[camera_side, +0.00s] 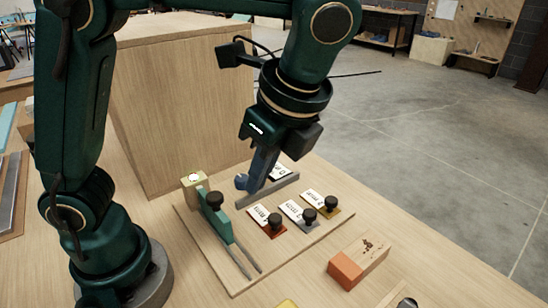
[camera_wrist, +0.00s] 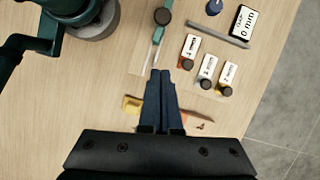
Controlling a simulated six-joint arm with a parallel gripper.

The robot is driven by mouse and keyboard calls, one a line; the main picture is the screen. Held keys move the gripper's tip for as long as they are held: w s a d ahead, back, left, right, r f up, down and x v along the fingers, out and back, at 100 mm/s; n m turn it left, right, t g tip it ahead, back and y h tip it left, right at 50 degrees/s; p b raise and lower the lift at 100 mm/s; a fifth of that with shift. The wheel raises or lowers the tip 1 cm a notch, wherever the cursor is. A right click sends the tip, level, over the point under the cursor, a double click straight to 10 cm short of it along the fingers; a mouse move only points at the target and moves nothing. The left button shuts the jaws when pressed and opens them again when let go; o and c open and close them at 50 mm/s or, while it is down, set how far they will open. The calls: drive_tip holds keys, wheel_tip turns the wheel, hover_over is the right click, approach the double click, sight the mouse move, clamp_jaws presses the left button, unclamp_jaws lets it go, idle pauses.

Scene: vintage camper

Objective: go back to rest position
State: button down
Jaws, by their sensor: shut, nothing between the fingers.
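My gripper (camera_side: 257,188) is shut and empty, its blue fingers pointing down over the work board (camera_side: 233,285) in the side view. In the wrist view the gripper (camera_wrist: 161,72) shows its two fingers pressed together with nothing between them. In the side view the fingers overlap the grey bar (camera_side: 281,187) and part of the 0 mm label (camera_side: 281,172); I cannot tell their height over the board. A blue knob (camera_side: 241,181) shows just left of the fingertips.
A green pronged tool (camera_side: 216,222) with a black knob lies left on the board. Red (camera_side: 266,222), grey (camera_side: 299,213) and yellow (camera_side: 321,203) knobbed pieces lie right. An orange-ended wooden block (camera_side: 358,262) sits in front. A tall wooden box (camera_side: 180,110) stands behind.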

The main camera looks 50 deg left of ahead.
drive_tip(key=s+a+r+n+t+h, duration=0.2)
drive_tip(key=s+a+r+n, duration=0.2)
drive_tip(key=a+n, duration=0.15)
drive_tip(key=shift+s+f+n+t+h, duration=0.1)
drive_tip(key=shift+f+n+t+h, duration=0.25)
drive_tip(key=shift+f+n+t, duration=0.9)
drive_tip(key=shift+s+f+n+t+h, duration=0.25)
drive_tip(key=shift+f+n, duration=0.4)
drive_tip(key=shift+n, duration=1.4)
drive_tip(key=shift+f+n+t+h, duration=0.4)
drive_tip(key=shift+f+n+t, duration=0.5)
drive_tip(key=shift+n, duration=0.75)
